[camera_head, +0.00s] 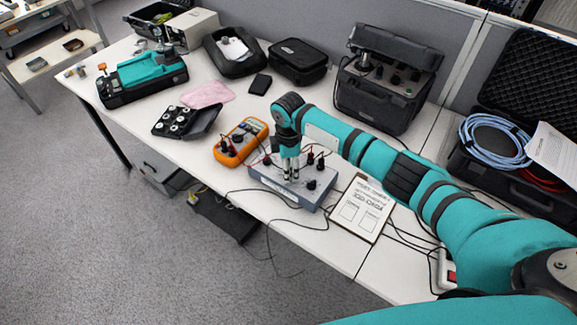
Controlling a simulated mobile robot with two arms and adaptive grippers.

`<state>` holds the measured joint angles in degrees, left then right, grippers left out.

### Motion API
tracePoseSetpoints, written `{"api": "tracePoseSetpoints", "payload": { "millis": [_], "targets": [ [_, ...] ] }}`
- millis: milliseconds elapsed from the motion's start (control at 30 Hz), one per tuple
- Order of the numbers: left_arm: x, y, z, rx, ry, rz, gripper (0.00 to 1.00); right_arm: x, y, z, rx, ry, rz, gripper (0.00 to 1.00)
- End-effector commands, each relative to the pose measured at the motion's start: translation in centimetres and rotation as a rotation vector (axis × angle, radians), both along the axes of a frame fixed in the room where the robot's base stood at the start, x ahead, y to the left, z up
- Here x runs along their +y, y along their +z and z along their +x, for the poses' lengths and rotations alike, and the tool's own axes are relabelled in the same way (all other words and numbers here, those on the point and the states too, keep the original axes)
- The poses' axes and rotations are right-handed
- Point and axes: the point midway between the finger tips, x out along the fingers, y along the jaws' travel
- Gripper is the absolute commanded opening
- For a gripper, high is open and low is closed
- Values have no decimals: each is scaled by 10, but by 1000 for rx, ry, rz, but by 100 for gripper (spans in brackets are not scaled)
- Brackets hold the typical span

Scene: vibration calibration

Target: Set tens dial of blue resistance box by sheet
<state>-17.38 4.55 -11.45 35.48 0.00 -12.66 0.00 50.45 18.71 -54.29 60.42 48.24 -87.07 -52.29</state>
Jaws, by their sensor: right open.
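The blue resistance box (316,201) sits near the front edge of the white table, with black dials and plugged-in leads on its top. One dial (311,185) shows clear of the gripper at its front right. My right gripper (291,177) points down over the left-middle of the box top, open, its narrow fingers close to the panel. The fingers hide part of the panel, and I cannot tell whether they touch a dial. The sheet (362,208) lies on a brown clipboard just right of the box; its writing is too small to read. My left gripper is not in view.
An orange multimeter (241,141) stands left of the box, with black cables around. An open black case (387,100) is behind my right arm. A black case with blue cable (495,141) is at the right. A small black tray (186,121) lies further left.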

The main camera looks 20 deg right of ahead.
Motion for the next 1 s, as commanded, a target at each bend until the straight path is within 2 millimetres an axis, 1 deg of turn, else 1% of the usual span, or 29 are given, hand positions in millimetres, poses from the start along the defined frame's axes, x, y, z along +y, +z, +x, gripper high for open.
{"api": "tracePoseSetpoints", "payload": {
  "millis": [100, 133, 400, 500, 767, 1000],
  "targets": [
    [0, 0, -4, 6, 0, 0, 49, 0, 0, 0, 0, 0, 0, 50],
    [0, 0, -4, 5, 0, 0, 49, 0, 0, 0, 0, 0, 0, 47],
    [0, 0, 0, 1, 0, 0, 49, 0, 0, 0, 0, 0, 0, 12],
    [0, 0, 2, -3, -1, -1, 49, 0, 0, 0, 1, 0, 0, 0],
    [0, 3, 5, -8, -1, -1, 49, 0, 1, 0, 2, -18, 0, 0],
    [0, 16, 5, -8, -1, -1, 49, 0, 3, -1, 4, -120, 1, 0]
  ]
}}
